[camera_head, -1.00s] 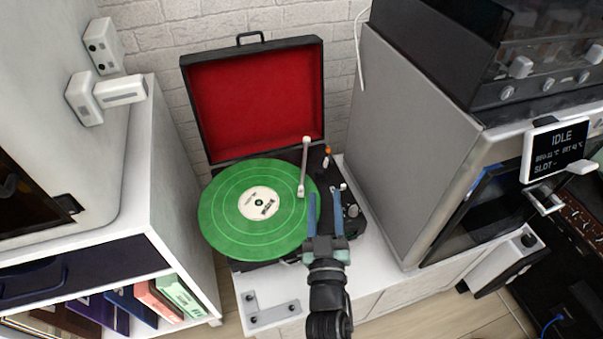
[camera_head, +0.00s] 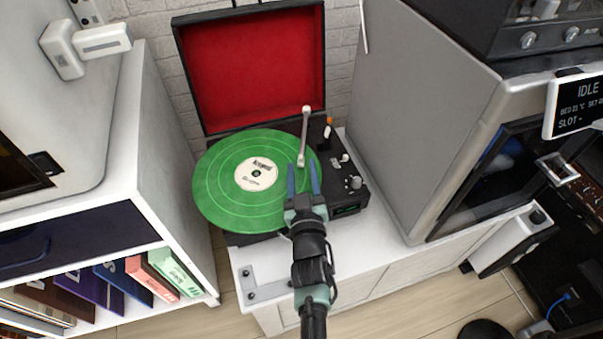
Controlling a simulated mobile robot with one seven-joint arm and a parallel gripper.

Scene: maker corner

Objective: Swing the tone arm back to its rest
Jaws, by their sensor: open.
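The tone arm (camera_head: 304,135) is a pale rod. It runs from its pivot at the back right of the record player (camera_head: 352,200) down to a head (camera_head: 300,160) over the outer right part of the green record (camera_head: 222,188). I cannot tell whether the head touches the record. An orange-tipped post (camera_head: 327,130) stands just right of the tone arm. My gripper (camera_head: 303,176) is open, with two blue fingers pointing away toward the tone arm's head. The head appears just beyond the fingertips, roughly in line with the gap between them. Nothing is held.
The open lid (camera_head: 255,70) with red lining stands behind the record. A grey cabinet or machine side (camera_head: 420,120) rises close on the right. A white shelf unit (camera_head: 165,180) stands on the left. A grey bracket (camera_head: 268,290) lies on the white tabletop in front.

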